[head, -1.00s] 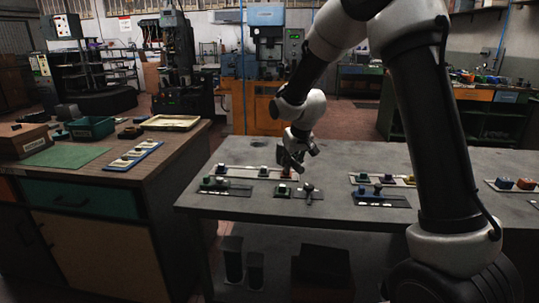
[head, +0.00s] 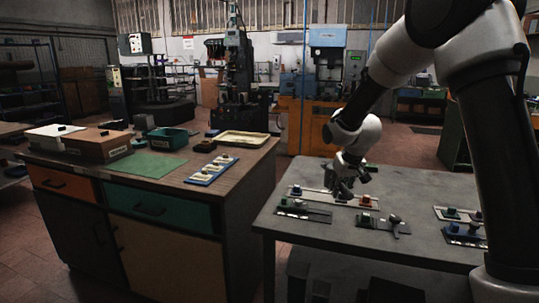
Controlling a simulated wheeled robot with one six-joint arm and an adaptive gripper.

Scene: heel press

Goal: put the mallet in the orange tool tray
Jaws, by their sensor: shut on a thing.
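My gripper (head: 346,188) is over the back left part of the grey table, near a row of fixtures. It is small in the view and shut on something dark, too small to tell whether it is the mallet. I see no separate mallet in the view. I cannot make out an orange tool tray; my arm hides part of the right side.
Fixtures with small blocks (head: 302,211) lie on the grey table (head: 330,240). On the wooden workbench at left are a green bin (head: 167,139), a cream tray (head: 241,139), a brown box (head: 98,142), a green mat (head: 146,164) and a blue strip (head: 211,169). A floor gap separates bench and table.

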